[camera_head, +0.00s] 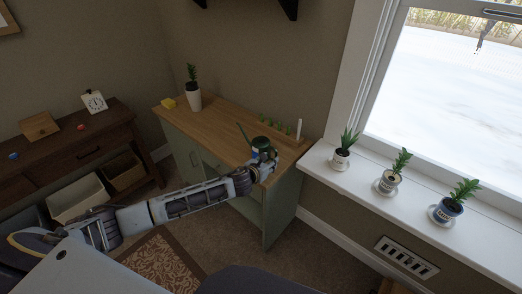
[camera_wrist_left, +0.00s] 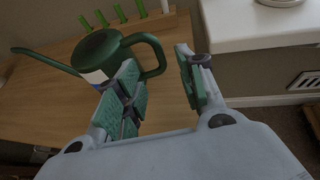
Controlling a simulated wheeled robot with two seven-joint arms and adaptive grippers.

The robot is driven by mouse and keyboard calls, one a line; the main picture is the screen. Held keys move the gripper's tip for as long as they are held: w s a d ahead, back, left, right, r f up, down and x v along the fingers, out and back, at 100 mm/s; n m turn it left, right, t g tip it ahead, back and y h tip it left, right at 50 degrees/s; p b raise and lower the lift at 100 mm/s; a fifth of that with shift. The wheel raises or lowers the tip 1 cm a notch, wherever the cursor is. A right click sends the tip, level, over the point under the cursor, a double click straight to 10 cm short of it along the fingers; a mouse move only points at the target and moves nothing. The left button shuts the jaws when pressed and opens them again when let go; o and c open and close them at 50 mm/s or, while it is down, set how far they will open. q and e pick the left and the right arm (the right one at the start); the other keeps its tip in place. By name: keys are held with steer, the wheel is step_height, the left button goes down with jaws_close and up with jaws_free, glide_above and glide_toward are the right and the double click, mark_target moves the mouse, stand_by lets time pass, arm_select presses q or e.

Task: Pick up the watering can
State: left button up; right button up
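The green watering can (camera_head: 262,144) stands on the wooden top of the green cabinet (camera_head: 222,128), near its right end. In the left wrist view the can (camera_wrist_left: 98,48) has its long spout pointing left and its loop handle pointing right toward my gripper. My left gripper (camera_head: 266,167) is at the can's near side. In the left wrist view its two fingers (camera_wrist_left: 157,62) are apart, with the outer part of the handle showing between them. The left finger hides part of the can's body and handle. I see no grip on the handle. My right gripper is not in view.
A rack with green pegs (camera_head: 275,124) and a white candle-like stick (camera_head: 299,130) stand behind the can. The windowsill (camera_head: 410,205) with several potted plants lies to the right.

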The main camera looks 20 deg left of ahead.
arm_select(q)
steer(key=shift+w+f, duration=0.1)
steer(key=shift+w, duration=0.05)
stand_by(0.3)
steer(key=shift+x, duration=2.55)
steer(key=shift+w, duration=0.1)
jaws_close()
steer(key=shift+r, duration=0.3)
